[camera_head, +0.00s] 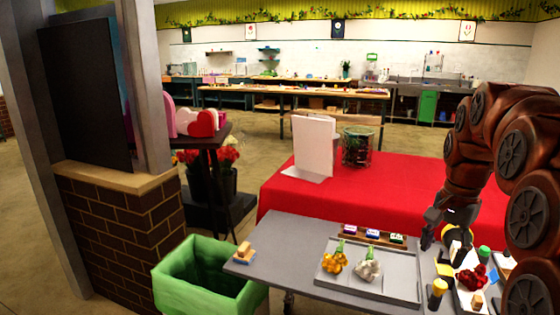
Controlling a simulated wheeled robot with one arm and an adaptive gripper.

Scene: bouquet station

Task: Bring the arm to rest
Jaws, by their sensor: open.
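My arm (500,135) comes in from the right edge and bends down over the right part of the grey table (285,230). My gripper (433,240) hangs at its end, low above the table, with its jaws open. I see nothing held between the fingers. It is to the right of a grey tray (375,284), on which a yellow flower bunch (334,262) and a white flower bunch (367,265) lie apart. The arm hides part of the table's right side.
Near my gripper stand a yellow-topped bottle (438,290), red flowers (472,278) and small items. A green bin (205,275) stands left of the table. Behind is a red-covered table (410,190) with a white folded card (314,145) and a glass vase (357,147).

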